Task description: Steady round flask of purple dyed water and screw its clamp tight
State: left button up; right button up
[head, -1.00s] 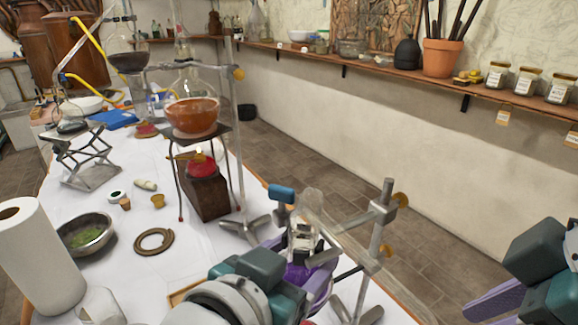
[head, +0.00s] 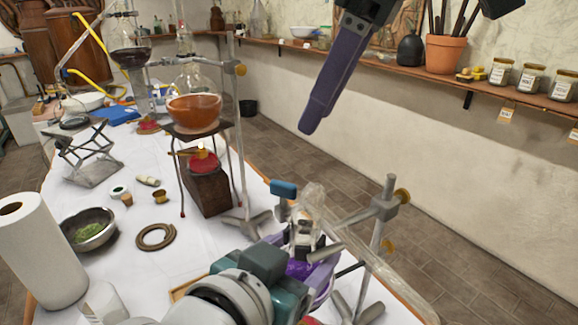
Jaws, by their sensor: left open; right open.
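The round flask of purple dyed water (head: 299,269) is at the near right of the table, mostly hidden behind my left arm. Its clear glass neck rises beside the metal clamp jaws. The clamp's arm (head: 326,252) runs to a metal stand (head: 377,235) with brass knobs (head: 402,195). My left gripper (head: 305,278) is open at the flask, its purple fingers beside the purple bulb; contact is hard to see. My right gripper (head: 322,112) is open and empty, high in front of the shelf, well above the clamp; one purple finger shows clearly.
A blue-handled fitting (head: 283,188) stands close to the purple flask. A paper towel roll (head: 38,250), a bowl (head: 88,231) and a cork ring (head: 155,237) are at left.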

aim_at(283, 182)
jog(key=x, duration=1)
jog(key=shift+f, duration=0.25)
grip_shut()
